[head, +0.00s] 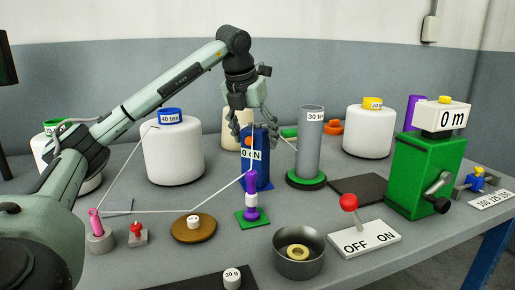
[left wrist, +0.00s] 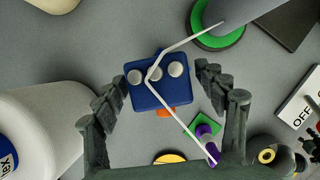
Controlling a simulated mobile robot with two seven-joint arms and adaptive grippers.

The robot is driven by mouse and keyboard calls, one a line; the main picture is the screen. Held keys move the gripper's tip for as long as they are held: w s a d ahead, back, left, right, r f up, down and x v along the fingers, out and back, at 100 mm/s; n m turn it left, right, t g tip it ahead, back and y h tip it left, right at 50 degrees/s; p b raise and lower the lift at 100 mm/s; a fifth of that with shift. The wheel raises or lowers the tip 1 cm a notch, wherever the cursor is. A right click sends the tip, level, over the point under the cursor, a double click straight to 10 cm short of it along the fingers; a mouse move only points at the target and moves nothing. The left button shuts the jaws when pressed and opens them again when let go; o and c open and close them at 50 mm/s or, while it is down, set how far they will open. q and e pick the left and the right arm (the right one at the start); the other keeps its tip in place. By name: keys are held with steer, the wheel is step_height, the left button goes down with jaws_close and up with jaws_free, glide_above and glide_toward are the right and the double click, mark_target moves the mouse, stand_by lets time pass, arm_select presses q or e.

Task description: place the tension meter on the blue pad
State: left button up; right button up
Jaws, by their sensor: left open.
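The tension meter (head: 255,158) is an upright blue box with a "0 cN" label, standing beyond the small purple bobbin. In the left wrist view its top (left wrist: 153,98) shows three pale rollers, with yarn running over them. My left gripper (head: 251,118) is open and points down just above the meter. In the left wrist view its fingers (left wrist: 161,76) lie on either side of the meter, with gaps showing. My right gripper is not in view.
A white yarn cone (head: 174,155) stands left of the meter and a grey cylinder on a green base (head: 310,140) right of it. The purple bobbin (head: 251,197), wooden disc (head: 194,231) and metal bowl (head: 299,258) stand in front. Yarn stretches across the left.

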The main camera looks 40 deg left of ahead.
arm_select(q)
steer(key=v, duration=0.7)
steer(key=shift+w+p, duration=0.1)
steer(key=shift+p, duration=0.2)
steer(key=shift+r, duration=0.15)
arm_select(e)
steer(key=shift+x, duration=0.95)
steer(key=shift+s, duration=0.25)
